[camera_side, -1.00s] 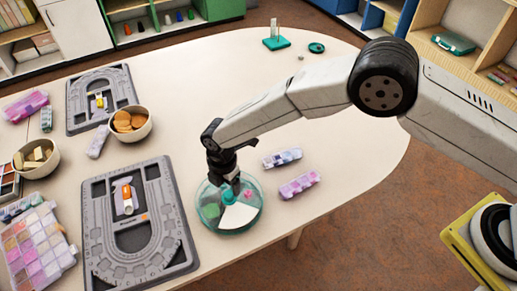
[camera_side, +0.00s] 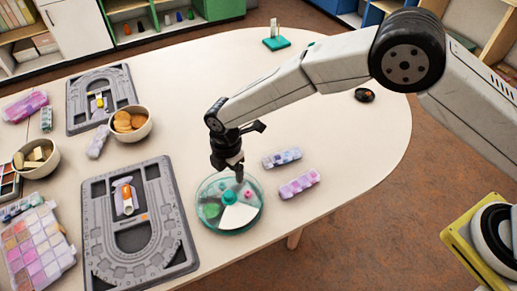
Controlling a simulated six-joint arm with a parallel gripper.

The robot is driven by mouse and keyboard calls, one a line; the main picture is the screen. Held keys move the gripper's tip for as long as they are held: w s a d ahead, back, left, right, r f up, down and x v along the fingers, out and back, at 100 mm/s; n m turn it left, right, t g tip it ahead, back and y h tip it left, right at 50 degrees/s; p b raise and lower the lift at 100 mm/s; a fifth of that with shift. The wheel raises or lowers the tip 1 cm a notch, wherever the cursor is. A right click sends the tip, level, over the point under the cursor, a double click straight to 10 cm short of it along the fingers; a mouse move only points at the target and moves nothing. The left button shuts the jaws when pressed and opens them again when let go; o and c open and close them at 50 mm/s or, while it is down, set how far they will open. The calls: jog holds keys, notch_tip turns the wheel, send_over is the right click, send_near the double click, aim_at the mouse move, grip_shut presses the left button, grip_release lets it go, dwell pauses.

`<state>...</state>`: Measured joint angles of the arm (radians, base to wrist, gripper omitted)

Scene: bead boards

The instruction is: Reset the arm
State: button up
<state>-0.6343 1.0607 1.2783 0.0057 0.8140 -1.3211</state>
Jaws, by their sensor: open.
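My gripper (camera_side: 238,174) hangs over the round teal bead dish (camera_side: 246,228), its jaws open and pointing down. I see nothing held between the jaws. The dish has compartments, with green and pink pieces showing and a pale wedge at the front. The jaw tips are just above its far rim; I cannot tell the exact gap. My arm reaches in from the upper right.
Two grey bead boards (camera_side: 184,215) (camera_side: 73,122) lie at left. Two bowls (camera_side: 142,134) (camera_side: 50,169), a bead case (camera_side: 62,259) and bead strips (camera_side: 282,157) (camera_side: 298,184) surround the dish. A small dark object (camera_side: 364,95) lies at right.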

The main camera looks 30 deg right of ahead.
jog(key=s+d+r+m+t, duration=0.1)
jog(key=d+r+m, duration=0.45)
jog(key=d, duration=0.45)
jog(key=s+d+r+m+t, duration=0.1)
jog(key=s+d+r+m, duration=0.1)
jog(key=d+r+m, duration=0.6)
jog(key=s+d+m, duration=0.9)
jog(key=s+d, duration=0.4)
jog(key=d, duration=0.2)
jog(key=shift+s+r+t, duration=0.15)
jog(key=shift+s+t, duration=0.15)
jog(key=shift+t, duration=0.1)
